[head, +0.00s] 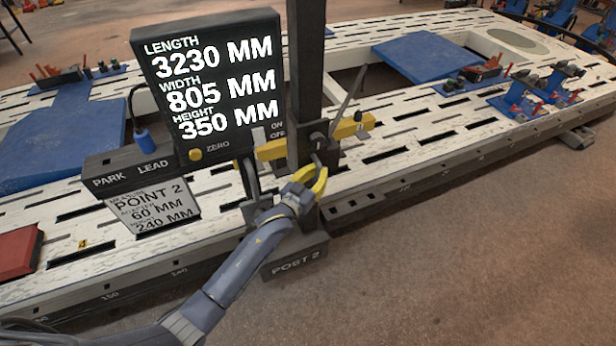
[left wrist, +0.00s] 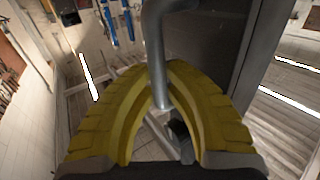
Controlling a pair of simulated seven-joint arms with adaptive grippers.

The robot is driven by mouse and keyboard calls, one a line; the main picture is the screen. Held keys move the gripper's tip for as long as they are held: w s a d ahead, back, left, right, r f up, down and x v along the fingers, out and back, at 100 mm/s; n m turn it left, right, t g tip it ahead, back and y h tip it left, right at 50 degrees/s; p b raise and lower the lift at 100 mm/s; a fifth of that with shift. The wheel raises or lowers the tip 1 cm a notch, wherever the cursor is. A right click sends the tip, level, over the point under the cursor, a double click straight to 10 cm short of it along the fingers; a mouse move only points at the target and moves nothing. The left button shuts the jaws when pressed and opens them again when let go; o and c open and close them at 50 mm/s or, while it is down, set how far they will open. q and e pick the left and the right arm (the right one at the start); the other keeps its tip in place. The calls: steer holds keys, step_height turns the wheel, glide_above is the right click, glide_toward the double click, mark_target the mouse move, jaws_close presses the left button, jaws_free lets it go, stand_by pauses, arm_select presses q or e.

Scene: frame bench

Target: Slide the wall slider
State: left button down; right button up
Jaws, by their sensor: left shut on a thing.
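A dark upright post (head: 307,70) stands at the near edge of the bench, with a foot labelled POST 2 (head: 295,258). A yellow crossbar (head: 345,131) runs across it. No part is labelled as a wall slider, so I cannot tell which part it is. My left gripper (head: 317,174) is in front of the post, just below the crossbar. In the left wrist view its yellow fingers (left wrist: 160,92) are closed on a bent grey metal handle (left wrist: 155,40) beside the dark post face (left wrist: 210,50). The fingers hide part of the handle. My right gripper is not in view.
A display (head: 210,90) reading 3230, 805 and 350 MM stands left of the post, above a PARK LEAD box (head: 135,165). The white slotted bench (head: 420,150) carries blue pads (head: 425,55) and clamps. The floor at the front right is clear.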

arm_select(q)
steer(key=c, duration=1.4)
jaws_free()
steer(key=shift+o, duration=0.2)
steer(key=shift+s+f, duration=0.1)
steer(key=v, duration=1.2)
